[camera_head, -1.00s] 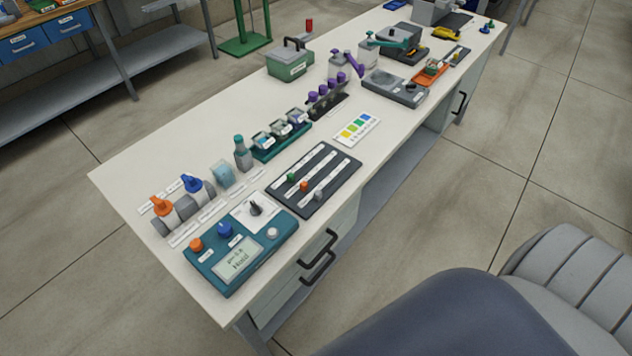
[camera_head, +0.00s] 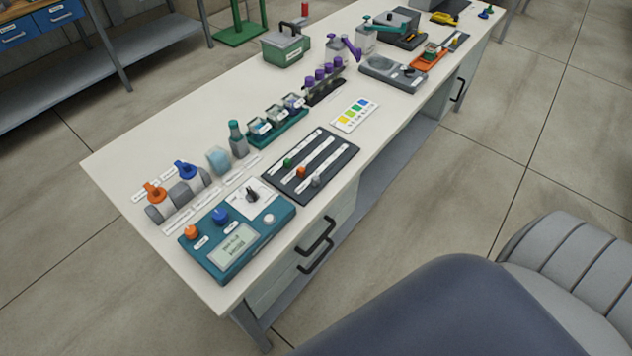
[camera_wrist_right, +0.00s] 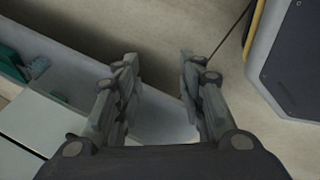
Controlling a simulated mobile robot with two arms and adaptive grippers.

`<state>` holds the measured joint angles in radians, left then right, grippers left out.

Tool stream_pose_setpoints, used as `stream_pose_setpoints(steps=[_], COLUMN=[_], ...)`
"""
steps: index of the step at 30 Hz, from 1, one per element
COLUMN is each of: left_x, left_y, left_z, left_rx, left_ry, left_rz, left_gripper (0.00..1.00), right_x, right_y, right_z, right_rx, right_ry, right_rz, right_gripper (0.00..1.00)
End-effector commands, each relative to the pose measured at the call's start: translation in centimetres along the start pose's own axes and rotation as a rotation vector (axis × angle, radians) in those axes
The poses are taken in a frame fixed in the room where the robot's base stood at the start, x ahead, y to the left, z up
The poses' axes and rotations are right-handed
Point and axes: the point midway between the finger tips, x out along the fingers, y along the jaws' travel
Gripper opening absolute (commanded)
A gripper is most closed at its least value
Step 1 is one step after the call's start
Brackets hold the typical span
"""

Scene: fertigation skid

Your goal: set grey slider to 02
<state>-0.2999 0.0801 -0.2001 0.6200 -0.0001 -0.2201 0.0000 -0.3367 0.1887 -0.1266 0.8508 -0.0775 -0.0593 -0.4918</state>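The slider panel (camera_head: 334,164) is a dark board with three slots and white label strips, lying near the front edge of the bench. The grey slider knob (camera_head: 316,181) is at the left end of the slot closest to the front edge. The orange knob (camera_head: 300,171) and the green knob (camera_head: 287,162) sit in the other two slots, also toward the left. The scale marks are too small to read. My right gripper (camera_wrist_right: 160,82) is open and empty in the right wrist view, away from the panel. My left gripper is not in view.
A teal controller (camera_head: 236,236) with a screen and knobs stands left of the panel. A colour chart (camera_head: 355,115) and a teal tray of jars (camera_head: 277,131) lie behind it. Black drawer handles (camera_head: 316,236) stick out below the bench front.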

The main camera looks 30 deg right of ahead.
Motion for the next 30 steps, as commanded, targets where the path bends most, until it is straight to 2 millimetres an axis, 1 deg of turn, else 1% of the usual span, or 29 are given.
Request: stream_pose_setpoints(steps=[1,2,3,5,6,8,9,11,12,14,15,17,18,21,24,27,30], left_x=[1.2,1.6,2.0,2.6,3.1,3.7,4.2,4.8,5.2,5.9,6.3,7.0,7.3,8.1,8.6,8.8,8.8], left_y=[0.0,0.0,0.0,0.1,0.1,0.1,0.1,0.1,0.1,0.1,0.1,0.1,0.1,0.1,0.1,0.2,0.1], left_z=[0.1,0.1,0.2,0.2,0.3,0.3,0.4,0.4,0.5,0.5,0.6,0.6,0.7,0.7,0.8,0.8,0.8], left_rx=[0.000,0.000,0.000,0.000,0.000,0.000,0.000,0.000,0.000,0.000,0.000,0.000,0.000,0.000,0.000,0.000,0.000], left_ry=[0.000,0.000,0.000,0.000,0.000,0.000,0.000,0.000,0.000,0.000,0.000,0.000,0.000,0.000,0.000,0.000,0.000], left_rz=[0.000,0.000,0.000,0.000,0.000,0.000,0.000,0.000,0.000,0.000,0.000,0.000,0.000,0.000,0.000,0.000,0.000], left_gripper=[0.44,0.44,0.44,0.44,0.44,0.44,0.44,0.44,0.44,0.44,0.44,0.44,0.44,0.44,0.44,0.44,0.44], right_x=[0.7,0.7,0.5,-0.1,-0.6,-1.6,-2.5,-3.9,-5.1,-6.9,-8.3,-10.4,-11.9,-15.2,-17.7,-19.3,-20.0], right_y=[3.2,5.0,7.4,10.8,13.1,16.2,18.1,20.9,22.6,24.8,26.0,27.7,28.6,29.9,30.5,30.7,30.8], right_z=[-0.8,-1.5,-2.4,-3.9,-4.9,-6.5,-7.7,-9.4,-10.6,-12.5,-13.8,-15.7,-16.9,-19.4,-21.3,-22.4,-23.0], right_rx=[-0.129,-0.211,-0.319,-0.485,-0.598,-0.766,-0.879,-1.048,-1.162,-1.329,-1.441,-1.599,-1.700,-1.910,-2.056,-2.140,-2.172], right_ry=[0.048,0.074,0.104,0.140,0.159,0.179,0.186,0.189,0.185,0.170,0.154,0.120,0.093,0.017,-0.057,-0.109,-0.132], right_rz=[0.068,0.109,0.165,0.254,0.318,0.417,0.485,0.593,0.667,0.782,0.862,0.982,1.062,1.241,1.379,1.464,1.500], right_gripper=[0.37,0.37,0.37,0.37,0.37,0.37,0.37,0.37,0.37,0.37,0.37,0.37,0.37,0.37,0.37,0.37,0.37])
